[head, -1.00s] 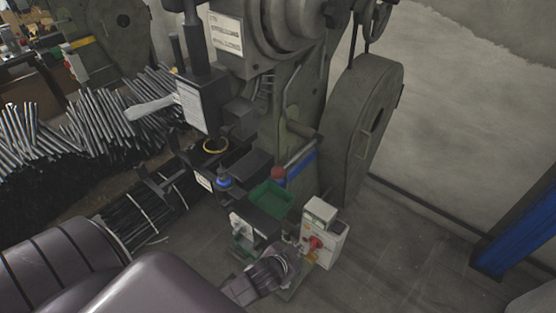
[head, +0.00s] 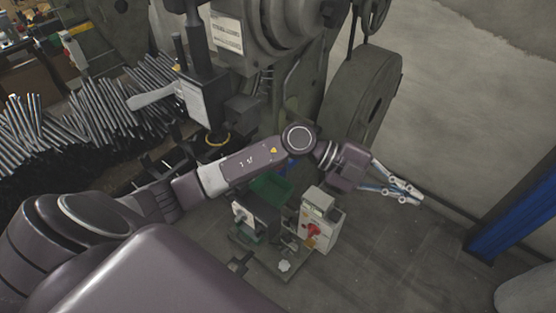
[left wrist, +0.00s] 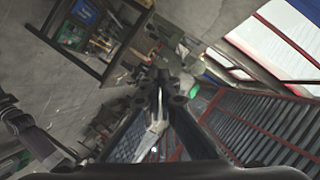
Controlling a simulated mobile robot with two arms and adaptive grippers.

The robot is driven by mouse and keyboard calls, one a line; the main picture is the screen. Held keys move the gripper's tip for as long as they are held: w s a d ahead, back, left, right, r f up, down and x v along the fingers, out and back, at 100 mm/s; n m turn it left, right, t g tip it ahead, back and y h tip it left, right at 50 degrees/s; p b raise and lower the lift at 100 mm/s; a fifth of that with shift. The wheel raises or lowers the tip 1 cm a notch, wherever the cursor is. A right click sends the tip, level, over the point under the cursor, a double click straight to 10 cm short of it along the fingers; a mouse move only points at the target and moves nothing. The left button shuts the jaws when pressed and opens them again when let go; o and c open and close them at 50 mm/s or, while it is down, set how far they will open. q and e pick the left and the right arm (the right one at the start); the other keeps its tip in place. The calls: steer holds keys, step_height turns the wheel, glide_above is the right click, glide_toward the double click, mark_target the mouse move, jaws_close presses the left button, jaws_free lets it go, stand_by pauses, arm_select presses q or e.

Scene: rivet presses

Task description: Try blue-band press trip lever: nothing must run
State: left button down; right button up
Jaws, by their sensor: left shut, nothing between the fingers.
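The press (head: 225,35) stands at the centre of the head view with a large guarded wheel (head: 362,95) on its right. A little blue (head: 291,165) shows on its frame behind my left arm; the rest of any band is hidden. A pale lever (head: 151,97) sticks out to the left of the press; I cannot tell whether it is the trip lever. My left gripper (head: 418,196) is shut and empty, in front of the wheel's lower right, apart from the press. Its fingers show closed in the left wrist view (left wrist: 160,85). My right gripper is not in view.
A switch box (head: 322,222) with a red knob stands low in front of the press, beside a green tray (head: 272,186). Bundles of metal rods (head: 105,105) lie at left. A blue post (head: 515,215) stands at right. Floor between box and post is clear.

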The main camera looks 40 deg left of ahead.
arm_select(q)
steer(key=a+f+g+y+p, duration=0.1)
steer(key=a+f+y, duration=0.2)
steer(key=a+y, duration=0.35)
steer(key=a+f+g+y, duration=0.1)
steer(key=a+f+y, duration=0.2)
steer(key=a, duration=0.6)
steer(key=a+r+n+y, duration=0.1)
steer(key=a+y, duration=0.1)
steer(key=a, duration=0.3)
steer(key=a+r+n+y, duration=0.1)
steer(key=a+y, duration=0.1)
steer(key=a, duration=0.4)
steer(key=a+r+n+g+y, duration=0.1)
steer(key=a+y, duration=0.1)
steer(key=a, duration=0.4)
steer(key=shift+s+p, duration=0.1)
steer(key=shift+p, duration=0.3)
steer(key=shift+f, duration=0.1)
steer(key=f+b, duration=0.1)
steer(key=f, duration=0.1)
steer(key=f+b, duration=0.3)
steer(key=f, duration=0.1)
steer(key=shift+w+a+f+b, duration=0.2)
steer(key=shift+a+f+b, duration=0.1)
steer(key=shift+f, duration=0.15)
